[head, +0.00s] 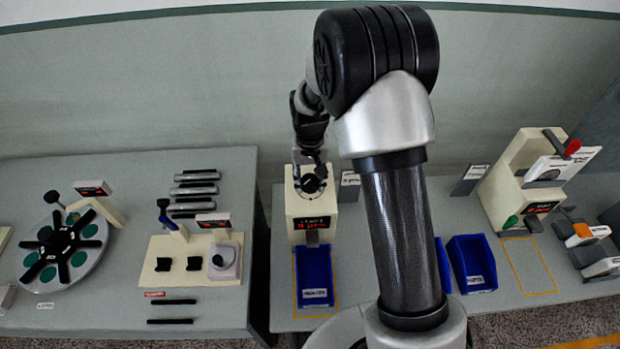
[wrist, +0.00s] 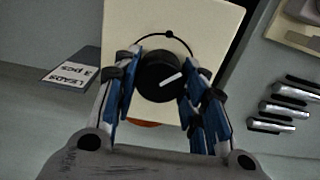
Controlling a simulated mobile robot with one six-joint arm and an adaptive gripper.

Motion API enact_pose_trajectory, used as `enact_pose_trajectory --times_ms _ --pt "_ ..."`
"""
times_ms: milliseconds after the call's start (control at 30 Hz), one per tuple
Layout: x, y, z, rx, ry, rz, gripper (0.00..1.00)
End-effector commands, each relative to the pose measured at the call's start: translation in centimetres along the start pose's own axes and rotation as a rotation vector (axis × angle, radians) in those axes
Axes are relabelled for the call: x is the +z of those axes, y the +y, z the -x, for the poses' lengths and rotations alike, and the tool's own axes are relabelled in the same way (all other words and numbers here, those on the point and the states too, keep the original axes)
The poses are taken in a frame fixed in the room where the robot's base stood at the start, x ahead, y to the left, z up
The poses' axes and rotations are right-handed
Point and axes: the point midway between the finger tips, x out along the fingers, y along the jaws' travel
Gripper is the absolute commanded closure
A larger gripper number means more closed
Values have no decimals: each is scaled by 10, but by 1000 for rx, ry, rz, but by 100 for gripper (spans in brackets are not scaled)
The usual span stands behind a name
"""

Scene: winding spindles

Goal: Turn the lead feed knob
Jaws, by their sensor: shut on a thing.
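The lead feed knob (wrist: 156,82) is round and black with a white pointer line, on a cream panel (wrist: 200,22) with a thin black arc and a dot around the knob. In the wrist view the pointer line slants up to the right. My gripper (wrist: 158,72) has its blue-padded fingers on both sides of the knob and is shut on it. In the head view the knob (head: 311,184) shows dark on the cream feeder box (head: 318,209), partly covered by my gripper (head: 311,170). A red display (head: 311,222) is on the box front; its text is too small to read surely.
A blue bin (head: 315,270) stands in front of the feeder, and more blue bins (head: 471,262) are to the right. A "LEADS 3 pcs" sign (wrist: 72,68) stands beside the feeder. A left table holds a rotary plate (head: 62,252) and a cream fixture (head: 190,268).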

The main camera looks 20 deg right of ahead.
Motion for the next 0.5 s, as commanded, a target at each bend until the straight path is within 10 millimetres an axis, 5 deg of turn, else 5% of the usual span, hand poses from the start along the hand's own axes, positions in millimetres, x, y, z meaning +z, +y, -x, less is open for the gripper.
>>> enact_pose_trajectory --times_ms 500 --pt "0 0 0 0 1 -479 85"
